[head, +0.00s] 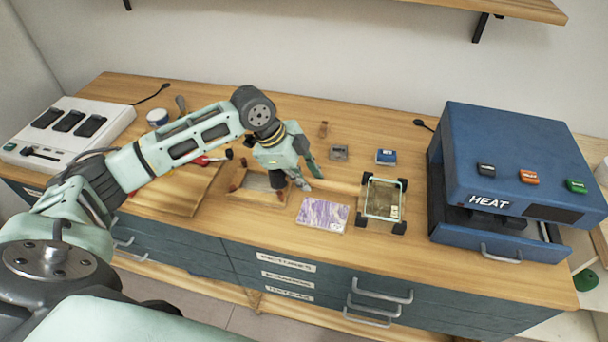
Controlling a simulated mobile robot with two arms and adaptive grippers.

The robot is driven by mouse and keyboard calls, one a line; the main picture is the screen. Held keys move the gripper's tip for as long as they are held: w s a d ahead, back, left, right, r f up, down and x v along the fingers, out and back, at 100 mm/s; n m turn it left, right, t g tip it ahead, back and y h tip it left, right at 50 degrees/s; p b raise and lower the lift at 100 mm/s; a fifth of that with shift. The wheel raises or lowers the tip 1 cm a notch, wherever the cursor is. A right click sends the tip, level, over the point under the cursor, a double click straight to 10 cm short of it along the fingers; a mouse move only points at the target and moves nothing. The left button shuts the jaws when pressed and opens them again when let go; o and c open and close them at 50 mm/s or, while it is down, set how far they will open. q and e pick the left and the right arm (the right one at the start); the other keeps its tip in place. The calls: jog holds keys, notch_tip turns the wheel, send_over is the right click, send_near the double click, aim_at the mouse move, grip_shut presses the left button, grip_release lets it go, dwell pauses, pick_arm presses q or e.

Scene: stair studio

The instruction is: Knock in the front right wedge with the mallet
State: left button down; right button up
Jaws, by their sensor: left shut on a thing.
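A small wooden frame (257,193) with an open middle lies on the bench, with reddish-brown pieces that look like wedges at its left corners (234,188). The front right wedge (285,197) is small, and I cannot tell how far in it sits. My left gripper (309,176) is just above and to the right of the frame, its fingers pointing down and right. It is shut on what looks like the mallet, mostly hidden; a dark block (277,180), perhaps its head, shows under the gripper over the frame's right side. My right gripper is not in view.
A purple marbled sheet (323,215) and a glass-topped stand with black corners (383,199) are right of the frame. A blue HEAT press (510,170) stands far right. A board (180,195) and red-handled tool (205,160) lie left. Small boxes (386,157) sit behind.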

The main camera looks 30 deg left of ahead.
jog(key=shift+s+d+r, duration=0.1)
pick_arm(q)
jog(key=shift+f, duration=0.35)
jog(key=shift+f+b, duration=0.8)
jog(key=shift+f, duration=1.45)
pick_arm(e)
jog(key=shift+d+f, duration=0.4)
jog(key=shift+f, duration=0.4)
pick_arm(q)
jog(key=shift+r, duration=0.1)
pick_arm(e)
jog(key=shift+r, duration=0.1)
pick_arm(q)
notch_tip(320, 180, up, 6)
jog(key=p, duration=0.6)
jog(key=shift+r, duration=0.1)
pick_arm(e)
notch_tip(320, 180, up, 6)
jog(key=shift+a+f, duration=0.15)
pick_arm(q)
jog(key=shift+d+f, duration=0.1)
jog(key=shift+f, duration=0.1)
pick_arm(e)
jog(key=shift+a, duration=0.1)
